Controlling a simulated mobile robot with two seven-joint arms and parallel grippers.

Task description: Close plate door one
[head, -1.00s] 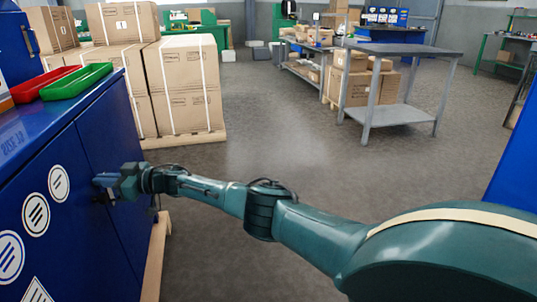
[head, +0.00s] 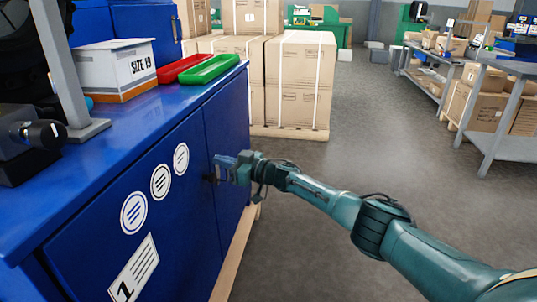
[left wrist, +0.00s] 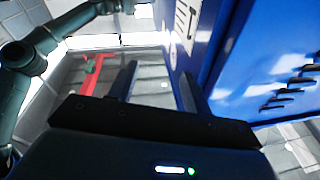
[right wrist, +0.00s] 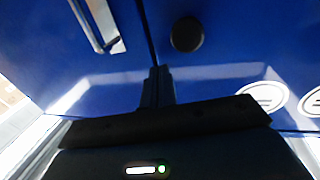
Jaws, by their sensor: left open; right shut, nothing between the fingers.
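The blue plate door with a "1" label and three round stickers (head: 180,210) is on the front of the blue cabinet. It looks nearly flush with the neighbouring blue panel (head: 230,125); I cannot tell whether it is fully shut. My right gripper (head: 218,168) is at the seam between them. In the right wrist view its fingers (right wrist: 158,75) are together and empty, close to the seam. A dark round knob (right wrist: 187,33) is on the stickered side, and a silver handle (right wrist: 97,25) on the other. My left gripper (left wrist: 158,85) is open and empty beside a blue surface (left wrist: 265,75).
On the cabinet top are a red tray (head: 185,68), a green tray (head: 210,69), and a "SIZE 19" box (head: 103,70). Stacked cartons (head: 300,85) stand on a pallet behind. A grey table (head: 515,66) is at right. The floor (head: 370,140) between is clear.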

